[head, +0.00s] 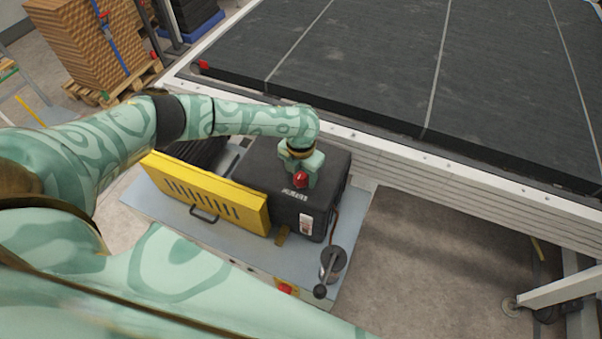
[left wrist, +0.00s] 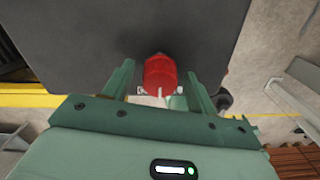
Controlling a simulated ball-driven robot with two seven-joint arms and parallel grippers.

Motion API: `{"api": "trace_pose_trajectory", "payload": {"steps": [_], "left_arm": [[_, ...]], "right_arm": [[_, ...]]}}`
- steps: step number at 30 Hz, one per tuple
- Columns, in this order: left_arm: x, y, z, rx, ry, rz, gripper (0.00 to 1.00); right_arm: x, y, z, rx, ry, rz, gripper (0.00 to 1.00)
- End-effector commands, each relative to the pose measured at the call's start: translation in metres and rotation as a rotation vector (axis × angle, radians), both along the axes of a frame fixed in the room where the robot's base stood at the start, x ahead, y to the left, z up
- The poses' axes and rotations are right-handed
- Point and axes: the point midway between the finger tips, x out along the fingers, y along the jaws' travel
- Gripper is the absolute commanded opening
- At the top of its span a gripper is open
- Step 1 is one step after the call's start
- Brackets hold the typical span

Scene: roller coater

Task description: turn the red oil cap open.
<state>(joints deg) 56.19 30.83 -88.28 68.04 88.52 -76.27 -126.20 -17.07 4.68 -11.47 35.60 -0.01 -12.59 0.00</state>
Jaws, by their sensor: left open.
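The red oil cap (head: 300,180) sits on the black box-shaped unit (head: 258,180) in the head view. In the left wrist view the red cap (left wrist: 160,77) shows between the two green fingers of my left gripper (left wrist: 158,85). The fingers stand apart, one on each side of the cap, with a visible gap on either side. In the head view my left gripper (head: 301,168) reaches down over the black unit, right at the cap. My right gripper is not in view.
A yellow slotted panel with a handle (head: 205,192) stands left of the black unit. A lever with a black knob (head: 330,265) is at the front right of the grey platform (head: 350,215). The long white-framed bed (head: 450,180) lies behind. Open floor is at right.

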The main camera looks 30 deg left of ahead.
Motion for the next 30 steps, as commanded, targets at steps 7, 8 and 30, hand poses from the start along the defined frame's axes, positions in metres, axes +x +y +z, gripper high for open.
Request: {"api": "trace_pose_trajectory", "payload": {"steps": [7,8,30], "left_arm": [[0.000,0.000,0.000,0.000,0.001,0.000,0.32],[0.000,0.000,0.000,0.000,0.001,0.000,0.24],[-0.001,0.000,0.002,-0.001,0.003,0.253,0.13]], "right_arm": [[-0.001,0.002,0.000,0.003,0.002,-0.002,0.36],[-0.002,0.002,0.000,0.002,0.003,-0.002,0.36],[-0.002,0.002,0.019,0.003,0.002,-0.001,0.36]]}}
